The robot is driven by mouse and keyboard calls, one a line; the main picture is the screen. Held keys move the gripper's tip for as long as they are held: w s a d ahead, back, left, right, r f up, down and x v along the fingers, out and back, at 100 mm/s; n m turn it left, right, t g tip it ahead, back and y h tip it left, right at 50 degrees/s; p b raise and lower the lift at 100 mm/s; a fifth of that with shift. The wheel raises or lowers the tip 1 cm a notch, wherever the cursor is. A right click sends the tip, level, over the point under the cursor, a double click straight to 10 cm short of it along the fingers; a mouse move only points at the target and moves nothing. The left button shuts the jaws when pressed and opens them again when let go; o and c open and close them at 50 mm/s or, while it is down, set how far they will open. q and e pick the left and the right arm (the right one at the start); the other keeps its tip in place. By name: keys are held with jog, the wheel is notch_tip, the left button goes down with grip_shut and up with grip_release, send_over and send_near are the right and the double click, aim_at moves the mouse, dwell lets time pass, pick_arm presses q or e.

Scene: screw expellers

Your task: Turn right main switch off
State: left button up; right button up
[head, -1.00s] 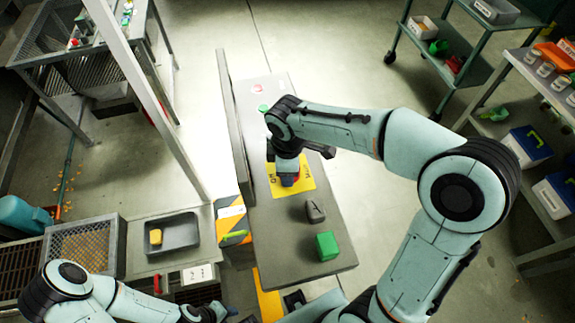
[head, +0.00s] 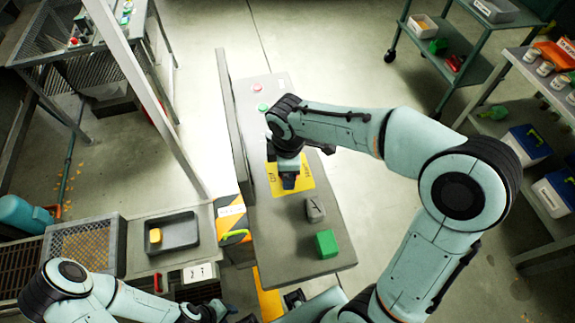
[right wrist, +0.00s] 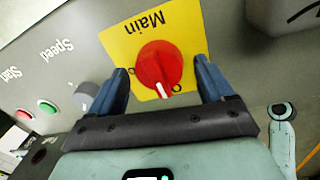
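The main switch is a red rotary knob (right wrist: 160,66) with a white pointer on a yellow plate (right wrist: 122,40) marked "Main". In the right wrist view the pointer is toward the bottom, tilted slightly right; the lettering beside it is partly covered. My right gripper (right wrist: 161,72) is open, its blue fingers on either side of the knob with gaps visible. In the head view my right gripper (head: 289,180) hangs over the yellow plate (head: 305,181) and hides the knob. My left gripper (head: 217,311) is at the bottom edge; its fingers are unclear.
The grey control panel (head: 290,240) also carries a green block (head: 326,243), a grey knob (head: 315,210), and green and red buttons. In the right wrist view, Speed and Start labels sit left of the plate. A tray (head: 180,234) stands left; a shelf (head: 510,85) stands right.

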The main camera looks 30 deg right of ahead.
jog(key=shift+r, duration=0.1)
pick_arm(q)
jog(key=shift+w+r+p, duration=0.85)
jog(key=shift+r, duration=0.3)
pick_arm(e)
notch_tip(320, 180, up, 13)
jog(key=s, duration=0.1)
jog(key=shift+a, duration=0.25)
pick_arm(q)
jog(key=shift+s, duration=0.1)
